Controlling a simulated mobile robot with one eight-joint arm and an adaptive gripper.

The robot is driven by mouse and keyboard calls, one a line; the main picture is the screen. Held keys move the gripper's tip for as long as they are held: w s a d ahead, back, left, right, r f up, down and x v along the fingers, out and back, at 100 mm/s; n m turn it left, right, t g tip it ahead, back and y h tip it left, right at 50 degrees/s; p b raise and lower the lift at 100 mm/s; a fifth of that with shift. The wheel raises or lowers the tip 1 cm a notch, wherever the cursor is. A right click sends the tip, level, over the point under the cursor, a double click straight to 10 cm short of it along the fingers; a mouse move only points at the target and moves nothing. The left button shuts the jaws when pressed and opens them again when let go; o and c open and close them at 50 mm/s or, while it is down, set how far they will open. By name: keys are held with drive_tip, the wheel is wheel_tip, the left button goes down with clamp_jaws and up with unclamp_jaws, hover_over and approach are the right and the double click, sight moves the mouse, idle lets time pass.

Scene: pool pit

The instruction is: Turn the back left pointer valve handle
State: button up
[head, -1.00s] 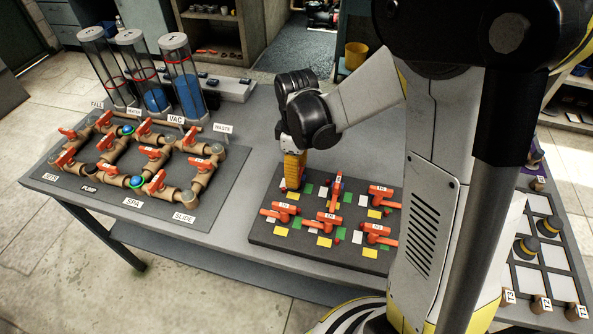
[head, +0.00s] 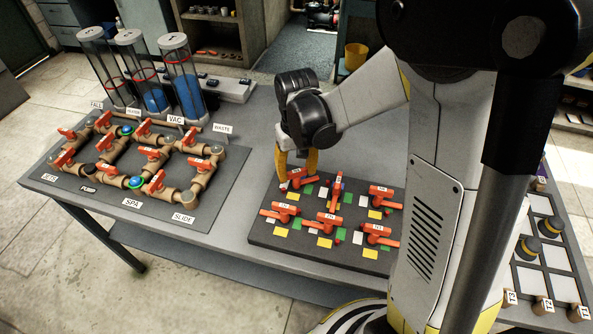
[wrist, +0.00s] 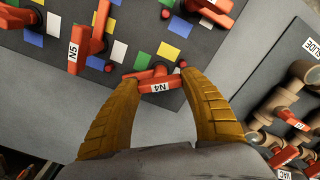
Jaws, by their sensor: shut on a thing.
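The back left pointer valve handle (head: 296,181) is red-orange with a white label. The wrist view shows this handle (wrist: 158,84) labelled N4, lying crosswise between my two yellow fingers. My gripper (head: 297,172) is over the back left corner of the dark valve board (head: 262,236). In the wrist view my gripper (wrist: 160,82) is shut on the handle, with one finger at each end of it. Part of the handle's base is hidden. In the head view the handle lies slanted.
Handle N5 (wrist: 88,40) stands beside it, and several more red handles fill the board, with coloured squares around them. A pipe manifold (head: 150,160) with red valves and clear cylinders (head: 182,80) stands to the left. Bare grey table (head: 235,165) lies between.

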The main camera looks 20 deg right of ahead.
drive_tip(key=m, duration=1.2)
drive_tip(key=shift+m, duration=0.4)
drive_tip(key=m, duration=1.2)
drive_tip(key=o, duration=1.2)
drive_tip(key=shift+r, duration=0.1)
